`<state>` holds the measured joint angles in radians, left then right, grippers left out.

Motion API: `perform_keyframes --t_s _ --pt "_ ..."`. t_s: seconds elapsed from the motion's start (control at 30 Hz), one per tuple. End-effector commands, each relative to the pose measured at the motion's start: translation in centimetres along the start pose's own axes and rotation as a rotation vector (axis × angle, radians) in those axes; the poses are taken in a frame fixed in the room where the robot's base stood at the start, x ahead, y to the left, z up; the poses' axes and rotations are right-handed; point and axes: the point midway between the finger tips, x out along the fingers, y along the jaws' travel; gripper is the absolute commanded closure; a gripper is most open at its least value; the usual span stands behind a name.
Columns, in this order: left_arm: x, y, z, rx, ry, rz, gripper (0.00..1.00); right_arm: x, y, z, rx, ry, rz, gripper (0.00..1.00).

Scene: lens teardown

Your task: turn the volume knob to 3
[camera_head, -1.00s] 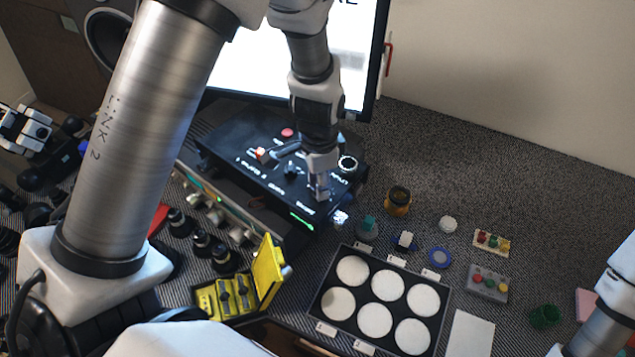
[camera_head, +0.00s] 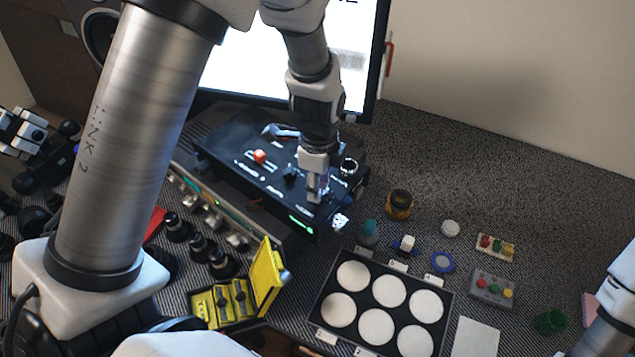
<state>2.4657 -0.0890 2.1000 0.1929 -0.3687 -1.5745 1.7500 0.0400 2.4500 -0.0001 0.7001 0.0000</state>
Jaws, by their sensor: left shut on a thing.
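A black control box (camera_head: 225,150) with a sloped top panel stands below the screen. Its top carries a red-orange knob or button (camera_head: 260,156), a small black knob (camera_head: 290,173), a ringed round dial (camera_head: 348,166) and white lettering too small to read. My left gripper (camera_head: 314,195) reaches down onto the front right of this panel and is shut. The volume knob between its fingers is mostly hidden, so its pointer and scale cannot be read. A green light (camera_head: 300,224) shows on the box's front. My right arm (camera_head: 615,300) enters at the right edge; its gripper is out of view.
A bright screen (camera_head: 350,40) stands behind the box. A yellow open case (camera_head: 265,280) lies in front left. A black tray (camera_head: 447,310) of white discs, small jars and button blocks (camera_head: 492,288) occupy the right. Bare table lies at the back right.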

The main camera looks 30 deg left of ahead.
Motion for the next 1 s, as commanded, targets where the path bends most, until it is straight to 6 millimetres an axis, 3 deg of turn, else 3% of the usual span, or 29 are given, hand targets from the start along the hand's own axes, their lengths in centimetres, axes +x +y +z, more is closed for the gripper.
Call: perform_keyframes --t_s 0.5,0.53,0.57,0.6,0.87,1.0 --pt "0.1 0.1 0.0 0.019 0.0 0.005 0.96 0.1 0.0 0.0 0.0 0.0 0.0 1.0" --pt "0.1 0.1 0.0 0.019 0.0 0.005 0.51 0.1 0.0 0.0 0.0 0.0 0.0 1.0" --pt "0.1 0.1 0.0 0.019 0.0 0.005 0.4 0.1 0.0 0.0 0.0 0.0 0.0 1.0" --pt "0.1 0.1 0.0 0.019 0.0 0.004 0.36 0.1 0.0 0.0 0.0 0.0 0.0 1.0" --pt "0.0 0.1 0.0 0.019 0.0 0.002 0.36 0.1 0.0 0.0 0.0 0.0 0.0 1.0" --pt "-1.1 -0.1 0.0 0.02 0.0 -0.001 0.36 0.0 0.0 0.0 0.0 0.0 0.0 1.0"
